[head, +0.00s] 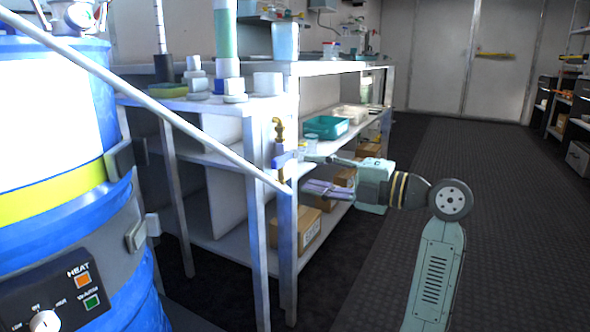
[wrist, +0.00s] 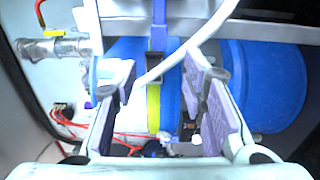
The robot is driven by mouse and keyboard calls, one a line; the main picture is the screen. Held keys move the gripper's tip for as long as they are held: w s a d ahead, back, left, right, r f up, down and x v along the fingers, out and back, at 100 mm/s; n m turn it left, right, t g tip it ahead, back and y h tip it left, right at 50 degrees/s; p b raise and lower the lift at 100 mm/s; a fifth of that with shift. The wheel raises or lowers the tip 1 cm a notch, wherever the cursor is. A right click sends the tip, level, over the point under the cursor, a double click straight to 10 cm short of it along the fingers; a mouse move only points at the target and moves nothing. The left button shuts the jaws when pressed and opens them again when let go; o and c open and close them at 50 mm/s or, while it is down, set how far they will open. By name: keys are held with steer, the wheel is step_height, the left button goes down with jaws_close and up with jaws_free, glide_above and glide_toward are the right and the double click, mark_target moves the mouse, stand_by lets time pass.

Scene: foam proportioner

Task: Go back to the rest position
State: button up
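My gripper (head: 308,172) is at the left end of my greenish arm, in the middle of the head view, close to the corner post of the white shelf unit. In the wrist view my gripper (wrist: 160,100) shows its two purple-padded fingers wide apart, with nothing held between them. Beyond the fingers lies a blue drum (wrist: 265,85) with a yellow band and a white hose across it. Whether a finger touches the post or the fitting on it cannot be told.
A brass valve (head: 280,131) stands on the shelf unit (head: 225,105) beside my gripper. A large blue drum (head: 100,225) with a heat panel fills the left, with a white hose (head: 170,115) crossing ahead of it. The dark floor (head: 500,180) at right is clear.

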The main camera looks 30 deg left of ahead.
steer(key=shift+d, duration=0.95)
